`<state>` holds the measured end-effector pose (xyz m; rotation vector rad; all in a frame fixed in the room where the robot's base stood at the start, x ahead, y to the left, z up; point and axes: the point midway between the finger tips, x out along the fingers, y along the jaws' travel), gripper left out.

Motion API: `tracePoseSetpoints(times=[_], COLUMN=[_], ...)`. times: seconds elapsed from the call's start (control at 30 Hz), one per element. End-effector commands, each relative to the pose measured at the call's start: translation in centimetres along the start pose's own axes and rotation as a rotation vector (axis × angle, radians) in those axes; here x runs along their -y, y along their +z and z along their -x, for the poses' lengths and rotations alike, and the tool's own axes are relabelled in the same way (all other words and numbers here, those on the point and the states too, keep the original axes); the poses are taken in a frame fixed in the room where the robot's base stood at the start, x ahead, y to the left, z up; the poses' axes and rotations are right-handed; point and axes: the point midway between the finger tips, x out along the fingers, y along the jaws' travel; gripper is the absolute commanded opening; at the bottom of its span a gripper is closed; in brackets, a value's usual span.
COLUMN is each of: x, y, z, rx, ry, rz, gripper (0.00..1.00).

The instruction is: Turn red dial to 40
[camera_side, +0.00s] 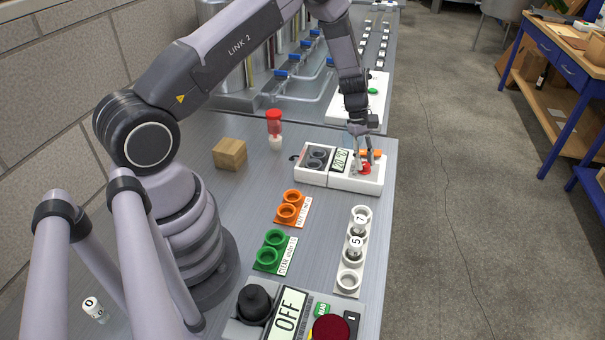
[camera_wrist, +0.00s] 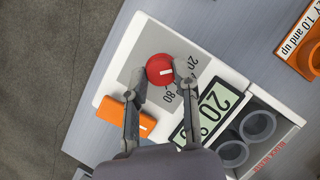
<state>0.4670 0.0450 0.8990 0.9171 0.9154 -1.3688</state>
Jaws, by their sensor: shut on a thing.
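The red dial (camera_wrist: 158,66) sits on a grey plate of a white box, with a white mark on its right side in the wrist view. Printed numbers beside it include 20 and 80; one between them is partly hidden by a finger. My gripper (camera_wrist: 161,74) has a finger on either side of the dial and is shut on it. In the side view the red dial (camera_side: 365,169) shows under my gripper (camera_side: 364,161). The box's display (camera_wrist: 213,107) reads 20; the unit shows as °C in the side view.
An orange block (camera_wrist: 124,117) is on the box beside the dial. Dark round cups (camera_wrist: 257,125) stand past the display. A red-capped bottle (camera_side: 275,130) and a wooden block (camera_side: 230,154) stand to the left. Orange, green and white holders (camera_side: 349,281) lie nearer the camera.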

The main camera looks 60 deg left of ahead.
Motion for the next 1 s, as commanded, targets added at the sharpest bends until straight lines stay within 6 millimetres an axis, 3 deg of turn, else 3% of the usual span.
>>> tracePoseSetpoints(times=[0.33, 1.0], x=[-0.03, -0.28], y=[-0.03, -0.03], z=[0.0, -0.02], rx=[0.001, 0.001], ry=[-0.031, -0.184], rz=[-0.071, -0.44], gripper=[0.0, 0.0])
